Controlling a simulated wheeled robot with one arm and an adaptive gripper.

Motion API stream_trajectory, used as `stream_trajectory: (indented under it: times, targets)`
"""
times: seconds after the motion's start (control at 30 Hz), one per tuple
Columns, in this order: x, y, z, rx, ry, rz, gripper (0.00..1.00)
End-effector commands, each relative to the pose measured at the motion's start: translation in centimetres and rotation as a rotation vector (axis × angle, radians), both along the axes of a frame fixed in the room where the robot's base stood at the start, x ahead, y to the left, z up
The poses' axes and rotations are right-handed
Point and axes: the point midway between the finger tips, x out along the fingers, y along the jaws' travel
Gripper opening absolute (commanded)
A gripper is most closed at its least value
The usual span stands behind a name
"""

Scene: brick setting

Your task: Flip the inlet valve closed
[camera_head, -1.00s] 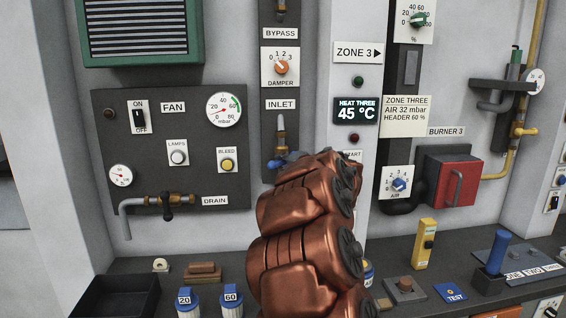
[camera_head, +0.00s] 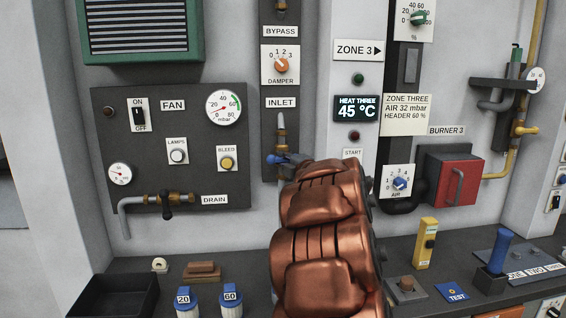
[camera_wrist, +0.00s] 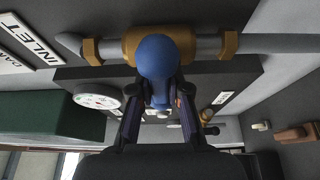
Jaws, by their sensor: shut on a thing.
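The inlet valve (camera_head: 281,138) sits on a vertical pipe on the dark strip under the INLET label (camera_head: 281,103). Its blue handle (camera_head: 272,159) shows to the left of the pipe, across it. In the wrist view the brass valve body (camera_wrist: 205,42) lies on the grey pipe, with the rounded blue handle (camera_wrist: 157,57) in front of it. My gripper (camera_wrist: 160,106) has its two fingers on either side of the handle and is shut on it.
The fan panel (camera_head: 105,110) with its drain pipe (camera_head: 145,200) is to the left. The column with the heat display (camera_head: 357,109) is close on the right. A bench below holds a black tray (camera_head: 112,296) and blue-capped jars (camera_head: 230,290).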

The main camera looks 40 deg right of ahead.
Motion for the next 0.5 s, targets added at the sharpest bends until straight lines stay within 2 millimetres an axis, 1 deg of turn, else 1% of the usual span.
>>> stream_trajectory:
  times: [0.17,0.2,0.43,0.5]
  targets:
    - [0.00,-0.01,-0.01,0.000,0.001,-0.001,0.00]
    - [0.00,-0.01,-0.01,0.000,0.001,0.000,0.18]
    - [0.00,0.00,0.01,-0.001,0.001,0.000,0.42]
    - [-0.01,0.00,0.01,-0.001,0.001,0.000,0.42]
